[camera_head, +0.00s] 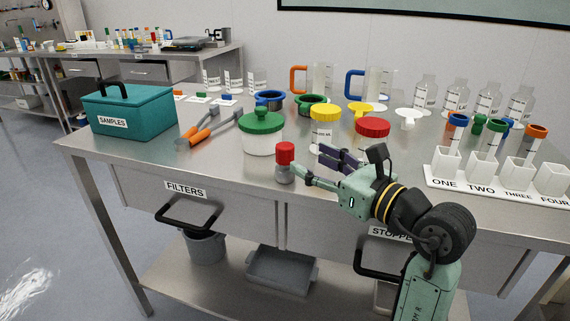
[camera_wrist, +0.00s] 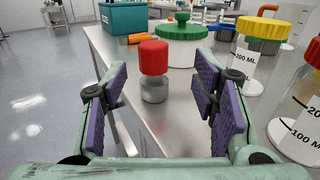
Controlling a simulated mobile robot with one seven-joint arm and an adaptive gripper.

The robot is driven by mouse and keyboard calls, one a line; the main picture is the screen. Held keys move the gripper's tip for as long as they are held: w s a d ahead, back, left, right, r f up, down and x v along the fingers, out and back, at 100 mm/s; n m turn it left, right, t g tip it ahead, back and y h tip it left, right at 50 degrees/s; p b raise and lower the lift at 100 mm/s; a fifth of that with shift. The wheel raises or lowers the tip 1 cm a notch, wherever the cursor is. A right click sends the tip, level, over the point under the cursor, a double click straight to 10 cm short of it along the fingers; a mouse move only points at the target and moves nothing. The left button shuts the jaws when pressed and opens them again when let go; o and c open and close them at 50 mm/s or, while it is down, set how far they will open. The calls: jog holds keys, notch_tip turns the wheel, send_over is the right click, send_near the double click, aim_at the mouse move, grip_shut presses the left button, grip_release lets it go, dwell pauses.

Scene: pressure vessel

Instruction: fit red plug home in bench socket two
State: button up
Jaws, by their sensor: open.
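The red plug (camera_head: 285,153), a red head on a grey cylindrical body, stands upright on the bench near its front edge. In the wrist view the red plug (camera_wrist: 154,58) shows between and beyond the spread purple finger pads. My gripper (camera_head: 322,168) is open and empty, low over the bench just right of the plug; its fingers (camera_wrist: 160,98) show no contact with it. Bench socket two (camera_head: 482,166) is a white square cup on the white labelled base (camera_head: 470,187) at the right. It is the second cup from the left and looks empty.
The green-lidded jar (camera_head: 262,135) stands close behind the plug. Red-lidded (camera_head: 372,128) and yellow-lidded (camera_head: 325,114) bottles stand behind my gripper. Tubes with coloured caps (camera_head: 457,122) stand behind the sockets. The bench front edge is near, and bare bench lies left of the plug.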

aim_at(291, 150)
jog(key=shift+x, duration=1.1)
jog(key=x, duration=0.1)
jog(key=p+x, duration=0.1)
jog(key=x, duration=0.1)
jog(key=p+x, duration=0.1)
jog(key=x, duration=0.1)
jog(key=shift+s+a+r, duration=0.3)
jog(key=shift+s+r, duration=0.05)
jog(key=shift+r, duration=0.05)
jog(key=shift+w+a+f, duration=0.1)
jog(key=shift+w+a, duration=0.1)
jog(key=shift+w, duration=0.1)
grip_shut()
